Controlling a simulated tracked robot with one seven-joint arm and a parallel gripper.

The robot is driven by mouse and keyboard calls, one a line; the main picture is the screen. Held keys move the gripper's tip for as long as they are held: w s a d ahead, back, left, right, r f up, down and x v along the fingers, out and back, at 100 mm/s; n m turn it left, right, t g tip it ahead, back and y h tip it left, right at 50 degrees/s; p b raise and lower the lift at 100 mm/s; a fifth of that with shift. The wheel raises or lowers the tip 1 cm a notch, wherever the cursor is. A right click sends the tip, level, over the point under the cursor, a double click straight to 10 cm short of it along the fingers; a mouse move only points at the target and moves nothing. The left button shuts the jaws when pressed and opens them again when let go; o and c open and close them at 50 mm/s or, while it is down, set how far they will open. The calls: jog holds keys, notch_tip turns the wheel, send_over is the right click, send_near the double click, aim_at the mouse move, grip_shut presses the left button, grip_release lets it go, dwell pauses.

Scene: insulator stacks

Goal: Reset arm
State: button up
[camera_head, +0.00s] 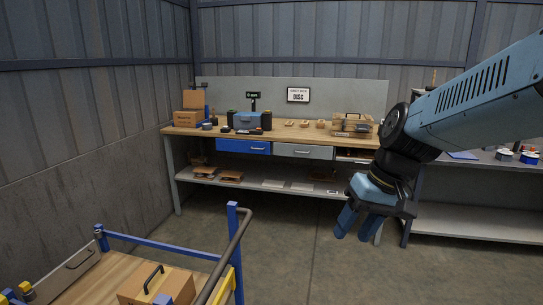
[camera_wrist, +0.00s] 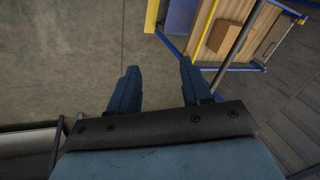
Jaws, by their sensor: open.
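My gripper (camera_head: 355,222) hangs from my blue arm at the right of the head view, fingers pointing down and empty, with open floor below. In the wrist view my gripper (camera_wrist: 158,85) shows two blue fingers spread apart with bare concrete floor between and beyond them. Nothing is between the fingers. No insulator stack can be made out in either view.
A workbench (camera_head: 290,140) with boxes and tools stands at the back wall. A second bench (camera_head: 475,220) stands at the right, behind my arm. A blue-framed cart (camera_head: 165,246) with a wooden deck carries a brown box (camera_head: 158,285) at lower left. The middle floor (camera_head: 290,240) is clear.

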jog(key=s+d+r+m+t+h, duration=0.1)
jog(key=s+d+r+t+h, duration=0.2)
jog(key=d+r, duration=0.3)
jog(key=shift+s+d+m+t+h, duration=0.35)
jog(key=shift+d+t, duration=0.25)
jog(key=shift+t, duration=0.2)
jog(key=shift+c, duration=0.5)
jog(key=shift+w+d, duration=0.1)
